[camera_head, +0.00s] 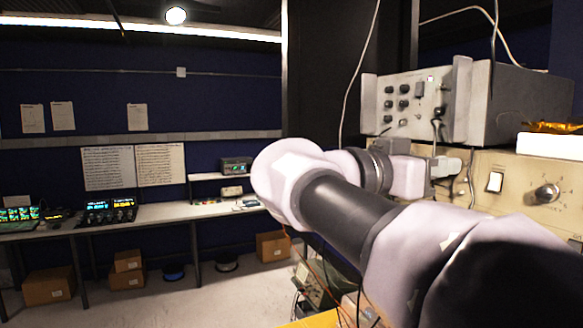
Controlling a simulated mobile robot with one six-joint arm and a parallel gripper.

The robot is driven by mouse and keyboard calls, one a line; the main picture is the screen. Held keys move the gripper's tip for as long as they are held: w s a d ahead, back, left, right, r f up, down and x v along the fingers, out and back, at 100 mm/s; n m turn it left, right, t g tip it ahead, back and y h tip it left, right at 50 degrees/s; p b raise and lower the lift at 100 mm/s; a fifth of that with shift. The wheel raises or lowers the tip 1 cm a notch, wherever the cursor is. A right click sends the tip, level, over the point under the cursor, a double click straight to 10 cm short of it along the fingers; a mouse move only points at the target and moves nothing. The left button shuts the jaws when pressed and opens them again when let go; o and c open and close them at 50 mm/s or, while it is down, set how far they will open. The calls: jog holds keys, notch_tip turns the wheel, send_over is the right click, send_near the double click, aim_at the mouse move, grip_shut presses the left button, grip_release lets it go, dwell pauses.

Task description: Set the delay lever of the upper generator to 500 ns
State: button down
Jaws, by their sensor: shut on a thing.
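The upper generator (522,105) is a grey box with a lighter front panel at the upper right. Its panel carries several dark knobs (403,89) and a black plug with a cable (437,113). My gripper (452,166) is at the end of my white and black arm, just below this panel in the picture. Its jaws are shut on a small part, which appears to be the delay lever. The jaws hide that part, so I cannot read its setting.
A beige unit below the generator has a white switch (495,181) and a round knob (547,193). Thin cables hang around the rack. A long bench (160,212) with lit instruments stands at the far wall, with cardboard boxes (48,285) beneath.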

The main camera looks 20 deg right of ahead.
jog(key=c, duration=1.5)
grip_release()
jog(key=shift+s+d, duration=0.2)
jog(key=shift+c, duration=0.2)
jog(key=shift+a, duration=0.1)
jog(key=s+a, duration=0.2)
jog(key=a, duration=1.5)
jog(key=shift+s, duration=0.2)
